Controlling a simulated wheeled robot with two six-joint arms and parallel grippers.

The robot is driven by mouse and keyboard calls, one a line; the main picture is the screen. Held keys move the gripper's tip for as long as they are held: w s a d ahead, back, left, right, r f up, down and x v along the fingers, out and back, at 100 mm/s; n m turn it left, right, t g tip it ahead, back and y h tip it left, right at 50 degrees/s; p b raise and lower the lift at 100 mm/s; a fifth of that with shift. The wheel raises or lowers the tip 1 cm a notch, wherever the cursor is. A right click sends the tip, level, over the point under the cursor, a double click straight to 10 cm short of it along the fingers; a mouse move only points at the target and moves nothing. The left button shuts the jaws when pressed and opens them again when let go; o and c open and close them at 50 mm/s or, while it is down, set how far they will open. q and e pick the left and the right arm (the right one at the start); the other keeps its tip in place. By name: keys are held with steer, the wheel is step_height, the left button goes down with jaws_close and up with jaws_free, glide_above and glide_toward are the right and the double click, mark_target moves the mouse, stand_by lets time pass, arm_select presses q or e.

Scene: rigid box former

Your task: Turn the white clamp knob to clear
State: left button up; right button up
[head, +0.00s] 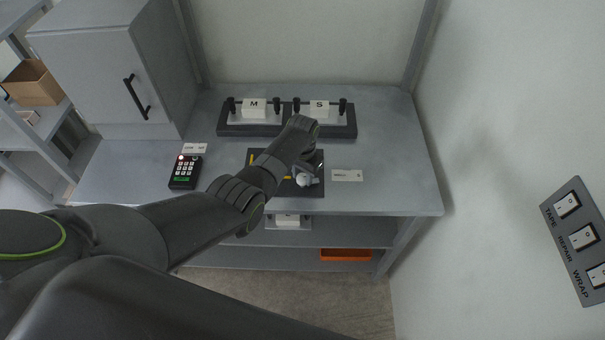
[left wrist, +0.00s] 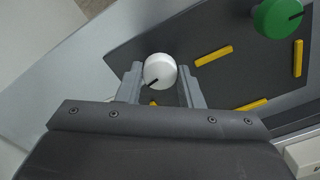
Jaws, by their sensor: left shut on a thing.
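The white clamp knob (left wrist: 160,71) sits on a dark plate (left wrist: 222,70) in the left wrist view, with a black pointer line toward its lower left. My left gripper (left wrist: 160,80) is shut on the knob, one finger on each side. In the head view the knob (head: 304,179) shows near the plate's front right, and my left gripper (head: 308,165) and forearm hide part of the plate. A green knob (left wrist: 278,17) with a black line sits further along the plate. Yellow marks (left wrist: 213,55) lie on the plate around the knobs. My right gripper is not in view.
Behind the plate stand two dark holders with white blocks lettered M (head: 254,107) and S (head: 319,108). A black keypad (head: 185,172) lies at left on the grey bench (head: 390,160). A small label (head: 347,175) lies right of the plate. A switch panel (head: 580,238) is on the right wall.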

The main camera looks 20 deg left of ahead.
arm_select(q)
steer(key=shift+m, duration=1.2)
steer(key=shift+w, duration=0.1)
steer(key=o, duration=1)
steer(key=shift+c, duration=0.2)
steer(key=shift+r, duration=0.1)
